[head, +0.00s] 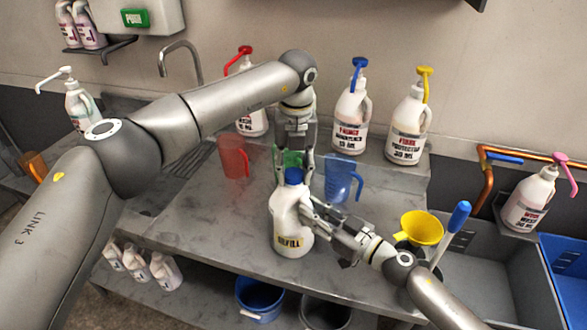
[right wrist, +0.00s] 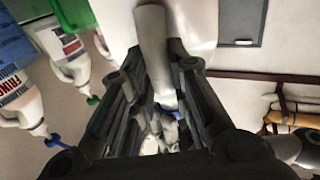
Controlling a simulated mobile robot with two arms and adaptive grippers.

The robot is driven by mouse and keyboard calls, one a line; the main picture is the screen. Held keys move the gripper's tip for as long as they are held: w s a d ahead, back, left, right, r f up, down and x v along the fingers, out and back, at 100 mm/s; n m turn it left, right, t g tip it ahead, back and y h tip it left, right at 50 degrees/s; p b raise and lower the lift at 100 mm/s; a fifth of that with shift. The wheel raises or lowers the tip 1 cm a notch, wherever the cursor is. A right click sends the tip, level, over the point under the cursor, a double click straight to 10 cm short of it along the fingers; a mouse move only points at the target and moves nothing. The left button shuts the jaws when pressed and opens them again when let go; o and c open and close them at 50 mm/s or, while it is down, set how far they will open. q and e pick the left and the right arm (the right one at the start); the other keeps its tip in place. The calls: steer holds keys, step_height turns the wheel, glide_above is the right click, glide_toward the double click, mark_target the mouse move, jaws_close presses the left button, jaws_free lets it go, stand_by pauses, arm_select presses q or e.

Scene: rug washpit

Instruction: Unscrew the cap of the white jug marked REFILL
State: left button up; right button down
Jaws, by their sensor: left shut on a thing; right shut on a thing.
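The white jug marked REFILL (head: 290,232) stands upright near the front of the grey steel table, in the middle of the head view. Its blue cap (head: 294,176) is on the neck. My left gripper (head: 293,168) comes down from above and is shut on the cap, its fingers on either side. My right gripper (head: 312,208) comes in from the lower right and is shut on the jug's handle. In the right wrist view the pale handle (right wrist: 153,45) runs between the dark fingers. Whether the cap has turned cannot be told.
Red (head: 233,158), green (head: 288,158) and blue (head: 341,178) measuring jugs stand close behind. Pump jugs (head: 349,120) line the wall. A yellow funnel (head: 422,228) and a blue-handled tool (head: 458,217) are at right, by a sink. The tabletop left of the jug is clear.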

mark_target(295, 173)
arm_select(q)
steer(key=n, duration=0.7)
steer(key=shift+n, duration=0.3)
steer(key=n, duration=0.6)
arm_select(e)
steer(key=shift+d, duration=0.15)
arm_select(q)
steer(key=shift+r, duration=0.15)
steer(key=shift+d+r, duration=0.1)
steer(key=shift+r, duration=0.9)
steer(key=shift+r, duration=2)
arm_select(e)
steer(key=c, duration=1.3)
jaws_free()
